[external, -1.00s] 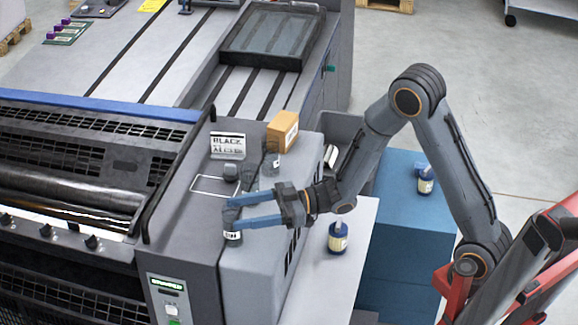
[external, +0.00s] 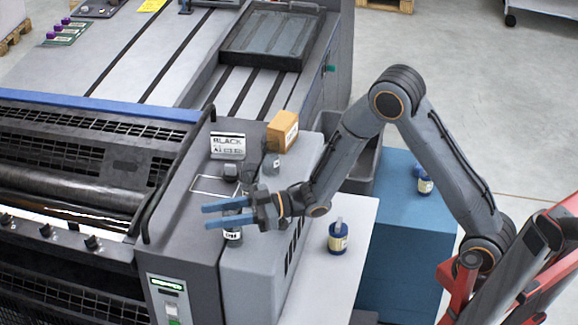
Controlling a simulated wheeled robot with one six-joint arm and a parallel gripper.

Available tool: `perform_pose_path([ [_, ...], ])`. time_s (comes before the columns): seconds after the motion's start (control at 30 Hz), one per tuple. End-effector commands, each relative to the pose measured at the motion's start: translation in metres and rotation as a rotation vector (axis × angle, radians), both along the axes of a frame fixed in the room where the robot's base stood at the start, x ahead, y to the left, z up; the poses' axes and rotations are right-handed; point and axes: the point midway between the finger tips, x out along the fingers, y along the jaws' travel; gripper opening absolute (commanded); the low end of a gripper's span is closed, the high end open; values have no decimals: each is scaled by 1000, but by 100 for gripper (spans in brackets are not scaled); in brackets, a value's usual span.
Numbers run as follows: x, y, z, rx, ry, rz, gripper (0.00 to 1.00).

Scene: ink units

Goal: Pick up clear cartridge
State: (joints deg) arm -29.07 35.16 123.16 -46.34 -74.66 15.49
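A small dark cartridge (external: 233,236) with a white label stands upright on the grey machine's side top, directly under my gripper's fingers. Which of the two is the clear cartridge is hard to tell. My gripper (external: 207,216) reaches left with its two blue fingers apart. The fingers pass over the labelled cartridge, whose upper part they hide; contact is not visible.
A sign reading BLACK (external: 228,146) and an orange-brown box (external: 283,131) stand behind. A white outlined rectangle (external: 214,186) marks the machine top. Blue-and-cream bottles stand on the white surface (external: 338,238) and blue block (external: 425,182).

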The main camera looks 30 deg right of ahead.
Motion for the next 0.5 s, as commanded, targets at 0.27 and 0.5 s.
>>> perform_pose_path([
  [0.27, 0, 0, 0, 0, 0, 0, 0],
  [0.5, 0, 0, 3, 1, -1, 0, 0],
])
